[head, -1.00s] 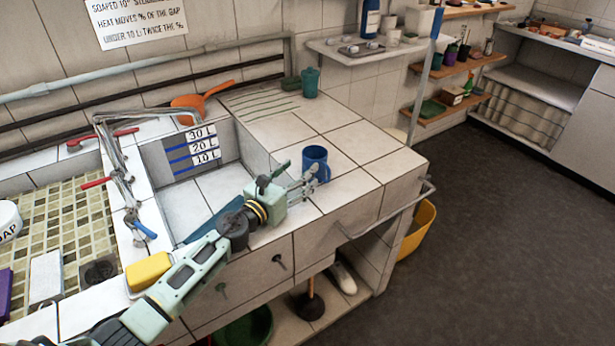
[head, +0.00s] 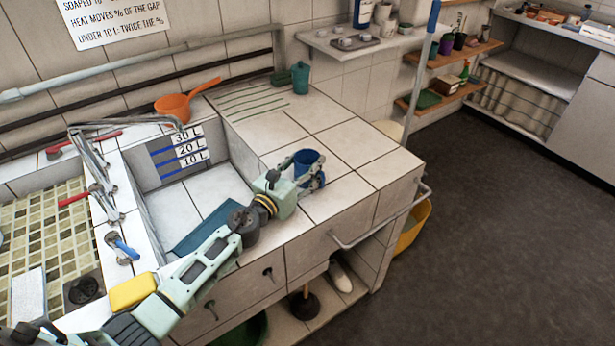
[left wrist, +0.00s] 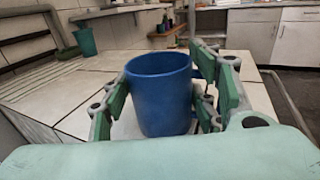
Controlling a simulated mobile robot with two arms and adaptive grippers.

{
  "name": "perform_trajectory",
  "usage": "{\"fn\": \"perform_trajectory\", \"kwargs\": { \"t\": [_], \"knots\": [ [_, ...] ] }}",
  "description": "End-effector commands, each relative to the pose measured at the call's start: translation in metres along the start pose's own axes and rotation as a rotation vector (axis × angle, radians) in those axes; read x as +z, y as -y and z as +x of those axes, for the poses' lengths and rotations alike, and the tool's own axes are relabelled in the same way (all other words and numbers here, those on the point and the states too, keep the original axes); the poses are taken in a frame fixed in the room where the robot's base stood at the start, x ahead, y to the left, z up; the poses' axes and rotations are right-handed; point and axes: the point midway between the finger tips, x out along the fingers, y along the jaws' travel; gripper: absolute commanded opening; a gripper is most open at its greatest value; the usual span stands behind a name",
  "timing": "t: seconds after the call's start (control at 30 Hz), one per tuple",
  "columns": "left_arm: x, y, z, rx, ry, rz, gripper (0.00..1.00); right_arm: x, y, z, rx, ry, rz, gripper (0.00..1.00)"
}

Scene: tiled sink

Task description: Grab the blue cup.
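The blue cup (head: 308,162) stands upright on the tiled counter right of the sink basin. My left gripper (head: 306,176) is at the cup, with its fingers spread on either side of it. In the left wrist view the cup (left wrist: 160,95) sits between the green finger pads of the gripper (left wrist: 163,100), its handle partly hidden by the right finger. The pads are wide apart and very near the cup's sides; firm contact cannot be made out. My right gripper is not in view.
The sink basin (head: 172,210) lies left of the cup. A teal cup (head: 300,78) and an orange pan (head: 175,106) stand farther back. A yellow sponge (head: 133,291) lies near my left arm. A metal rail (head: 372,235) runs along the counter's front edge.

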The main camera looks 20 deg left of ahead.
Motion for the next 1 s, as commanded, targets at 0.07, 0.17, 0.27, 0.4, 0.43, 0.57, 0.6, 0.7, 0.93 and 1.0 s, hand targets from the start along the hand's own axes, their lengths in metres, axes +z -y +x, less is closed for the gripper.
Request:
{"fn": "perform_trajectory", "kwargs": {
  "t": [0.07,0.17,0.27,0.4,0.43,0.57,0.6,0.7,0.93,1.0],
  "knots": [
    [0.001,0.0,0.0,0.0,0.001,0.0,0.44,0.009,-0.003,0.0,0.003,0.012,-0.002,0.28],
    [0.001,-0.001,0.0,0.0,0.001,0.0,0.36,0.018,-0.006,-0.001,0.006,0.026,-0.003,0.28],
    [0.001,-0.001,0.0,0.0,0.001,0.0,0.28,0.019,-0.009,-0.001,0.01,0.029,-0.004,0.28],
    [0.0,-0.001,0.0,0.0,0.0,0.0,0.28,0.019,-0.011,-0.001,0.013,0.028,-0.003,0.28],
    [0.0,-0.001,0.0,0.0,0.0,0.0,0.28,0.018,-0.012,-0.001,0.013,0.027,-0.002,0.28],
    [0.004,-0.001,0.0,0.0,0.001,0.001,0.28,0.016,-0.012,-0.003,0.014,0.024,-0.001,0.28],
    [0.006,-0.001,0.0,0.0,0.001,0.001,0.28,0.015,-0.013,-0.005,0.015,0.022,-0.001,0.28],
    [0.015,-0.001,0.0,-0.001,0.002,0.002,0.28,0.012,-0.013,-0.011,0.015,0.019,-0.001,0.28],
    [0.052,-0.001,0.0,-0.001,0.003,0.004,0.28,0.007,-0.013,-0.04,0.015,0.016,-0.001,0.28],
    [0.061,0.017,0.001,-0.005,0.004,0.0,0.28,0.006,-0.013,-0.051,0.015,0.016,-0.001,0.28]
  ]
}}
